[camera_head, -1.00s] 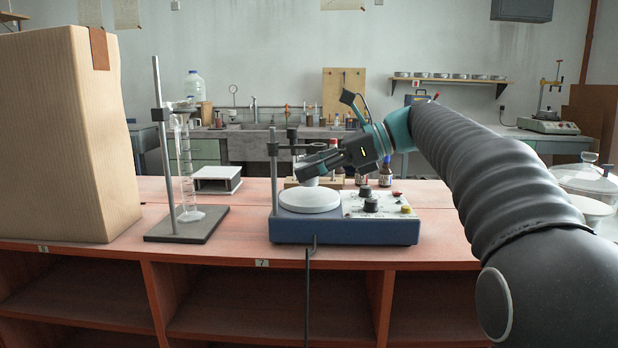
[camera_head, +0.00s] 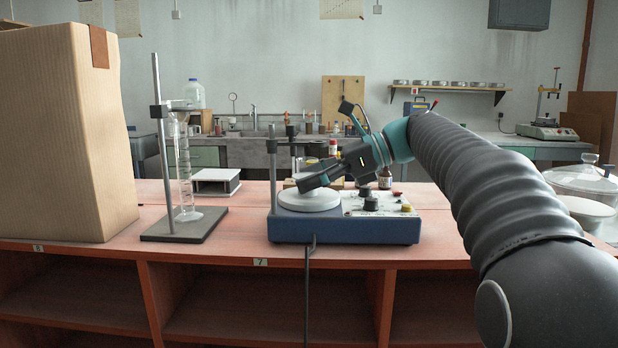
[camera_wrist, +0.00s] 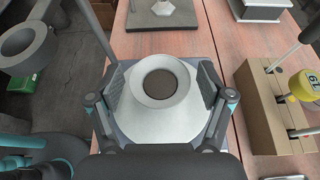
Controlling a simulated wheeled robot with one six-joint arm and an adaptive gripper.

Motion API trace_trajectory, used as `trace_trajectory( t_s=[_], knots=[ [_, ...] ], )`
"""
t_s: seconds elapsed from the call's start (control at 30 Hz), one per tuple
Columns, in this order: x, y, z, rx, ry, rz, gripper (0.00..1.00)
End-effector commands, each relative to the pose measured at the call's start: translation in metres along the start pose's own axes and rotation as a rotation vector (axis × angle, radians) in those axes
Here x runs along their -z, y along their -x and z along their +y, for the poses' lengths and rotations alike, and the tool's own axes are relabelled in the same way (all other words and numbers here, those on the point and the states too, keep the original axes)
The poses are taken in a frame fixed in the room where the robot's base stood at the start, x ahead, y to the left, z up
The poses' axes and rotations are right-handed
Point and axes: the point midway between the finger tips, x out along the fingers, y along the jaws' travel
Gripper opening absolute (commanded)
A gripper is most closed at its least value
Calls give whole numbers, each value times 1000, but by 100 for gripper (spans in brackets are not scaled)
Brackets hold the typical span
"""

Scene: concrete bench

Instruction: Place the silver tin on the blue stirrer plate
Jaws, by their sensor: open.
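The blue stirrer plate (camera_head: 345,231) stands on the bench in the head view, with a round pale top (camera_head: 308,202) and a knob panel on its right. In the wrist view the silver tin (camera_wrist: 142,85) shows as a round ring with a dark inside, over the pale top (camera_wrist: 160,128) and apparently standing on it. My gripper (camera_head: 312,181) is low over that top. Its open fingers lie either side of the tin, with gaps visible in the wrist view. In the head view my gripper hides the tin.
A metal rod (camera_head: 273,178) rises at the stirrer's back left. A stand with a glass cylinder (camera_head: 184,170) and a large cardboard box (camera_head: 62,140) are to the left. A wooden rack (camera_wrist: 270,108) with bottles is close behind.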

Motion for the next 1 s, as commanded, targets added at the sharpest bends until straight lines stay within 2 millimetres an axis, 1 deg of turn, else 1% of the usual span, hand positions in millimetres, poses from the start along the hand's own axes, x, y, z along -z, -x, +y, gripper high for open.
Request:
trace_trajectory(
  t_s=[0.13, 0.23, 0.6, 0.7, 0.83, 1.0],
  knots=[
    [-4, 2, 0, 1, 1, 0, 79],
    [-4, 14, -1, 3, -1, 0, 79],
    [-5, 86, -1, 4, -1, 0, 79],
    [-4, 102, -1, 2, -1, 0, 79],
    [-4, 115, 0, 1, -1, 0, 79],
    [-3, 122, 0, 1, 0, 0, 79]
  ],
)
